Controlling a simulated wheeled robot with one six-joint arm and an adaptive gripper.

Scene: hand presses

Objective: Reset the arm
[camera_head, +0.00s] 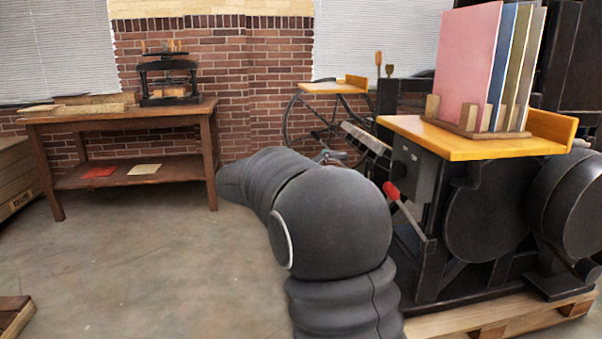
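My dark grey arm rises from the bottom middle of the head view and bends away toward the back left. Its big rounded joint and ribbed sleeve fill the centre. My gripper cannot be made out; the arm's far end is hidden behind its own links. A small grey piece shows just above the arm, and I cannot tell whether it belongs to the press behind or to my gripper.
A large black press (483,212) with a red-tipped lever (391,191) stands close right of my arm. Its orange board (452,142) holds upright coloured panels (466,62). A wooden table (120,116) with a small hand press (168,80) stands back left.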

